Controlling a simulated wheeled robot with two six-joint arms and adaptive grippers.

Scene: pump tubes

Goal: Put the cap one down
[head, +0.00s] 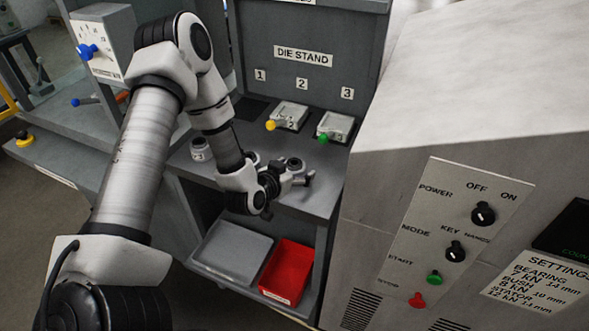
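My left gripper (300,180) is low over the front of the grey bench (318,193), below the die stand. Its fingers are small and dark here, and I cannot tell whether they hold anything. A short round grey piece (199,150) with a light label, perhaps C1, stands on the bench left of my forearm. A second round piece (295,164) shows just behind the fingers. A third (252,157) is partly hidden by my wrist. I cannot tell which of these is cap one. My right gripper is out of view.
The die stand (303,57) has numbers 1 to 3, with yellow-knobbed (271,125) and green-knobbed (323,138) dies under 2 and 3. A grey tray (233,252) and red bin (287,270) sit on the shelf below. A control cabinet (380,205) blocks the right.

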